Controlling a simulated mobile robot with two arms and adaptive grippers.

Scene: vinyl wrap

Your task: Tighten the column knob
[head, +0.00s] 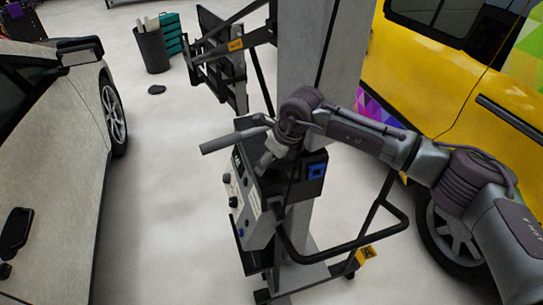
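A tall grey column (318,55) stands in the middle of the head view on a wheeled stand. A box with a control panel (242,195) sits on its left front, with several small dark knobs on its face. My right arm comes in from the right, and its wrist is bent over the top of this box. My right gripper (268,158) points down and to the left there, close to the box top. Its fingers are small and partly hidden, so I cannot tell whether they are open or touching anything. I cannot pick out the column knob. My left gripper is out of view.
A grey bar (232,140) sticks out left above the box. A black frame (220,60) hangs behind it. A black guard rail (345,245) bends around the stand. A pale car (60,150) stands left, a yellow vehicle (430,70) right. The floor between car and stand is clear.

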